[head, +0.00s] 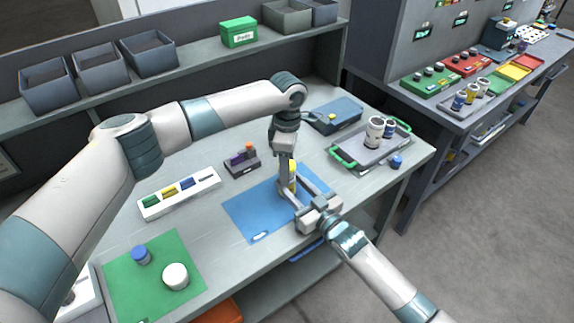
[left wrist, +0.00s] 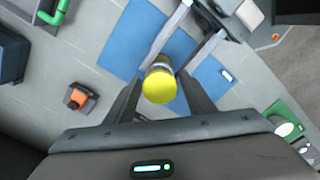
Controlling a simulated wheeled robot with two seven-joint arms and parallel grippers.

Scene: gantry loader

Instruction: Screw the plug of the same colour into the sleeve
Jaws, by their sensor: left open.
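A yellow plug (head: 292,168) stands upright above the blue mat (head: 240,215), with its round yellow top (left wrist: 159,87) facing up in the left wrist view. A paler body, seemingly the sleeve (left wrist: 160,64), shows just beneath it; how deep the plug sits is hidden. My left gripper (left wrist: 160,98) points down from above, open, its fingers on either side of the yellow top with gaps. My right gripper (head: 291,197) comes in low from the right; its fingers appear closed around the pale body. The left gripper partly hides this in the head view.
A blue plug (head: 141,255) and a white cylinder (head: 176,276) stand on the green mat (head: 120,290). A white rack (head: 205,187) holds coloured pieces. A dark block (head: 233,168) with purple and orange parts, and a green-handled tray (head: 352,153) with jars, stand farther back.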

